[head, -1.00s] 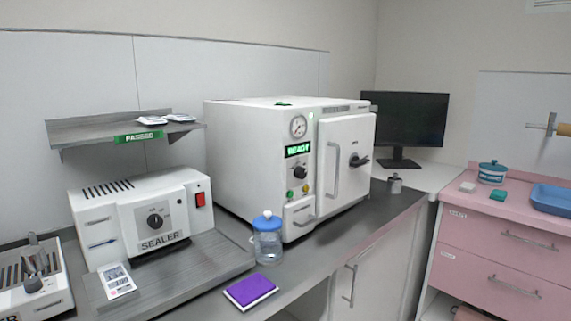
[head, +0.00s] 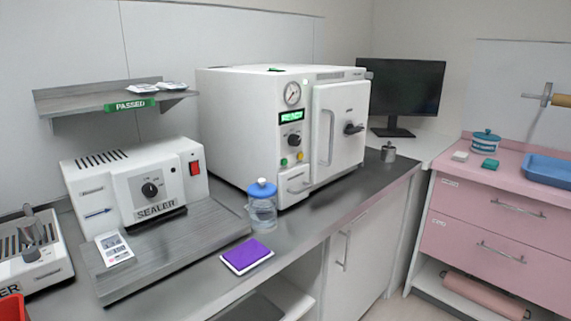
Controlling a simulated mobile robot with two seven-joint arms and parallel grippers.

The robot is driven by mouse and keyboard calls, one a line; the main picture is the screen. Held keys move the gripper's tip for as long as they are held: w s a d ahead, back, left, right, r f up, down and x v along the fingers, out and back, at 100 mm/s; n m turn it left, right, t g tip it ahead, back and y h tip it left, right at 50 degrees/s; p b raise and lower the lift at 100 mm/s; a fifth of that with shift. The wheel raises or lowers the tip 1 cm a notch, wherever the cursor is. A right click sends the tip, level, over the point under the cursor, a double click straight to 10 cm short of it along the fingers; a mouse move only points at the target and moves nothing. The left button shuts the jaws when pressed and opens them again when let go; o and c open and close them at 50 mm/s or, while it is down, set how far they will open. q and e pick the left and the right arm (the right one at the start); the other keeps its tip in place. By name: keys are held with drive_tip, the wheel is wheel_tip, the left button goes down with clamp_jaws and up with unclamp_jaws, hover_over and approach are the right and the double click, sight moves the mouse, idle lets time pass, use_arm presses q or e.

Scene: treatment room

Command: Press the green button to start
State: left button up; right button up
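The green button (head: 284,161) is a small round knob low on the front panel of the white autoclave (head: 240,125). A yellow button (head: 300,156) sits just right of it, and a black dial (head: 295,140) is above. The autoclave's green display (head: 291,117) is lit and seems to read READY. Its door (head: 340,125) at the right looks closed. Neither of my grippers shows in the head view.
A purple pad (head: 246,256) lies near the counter's front edge. The sealer (head: 150,190) is at left, under a shelf (head: 70,101). A metal canister (head: 388,153) stands at right.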

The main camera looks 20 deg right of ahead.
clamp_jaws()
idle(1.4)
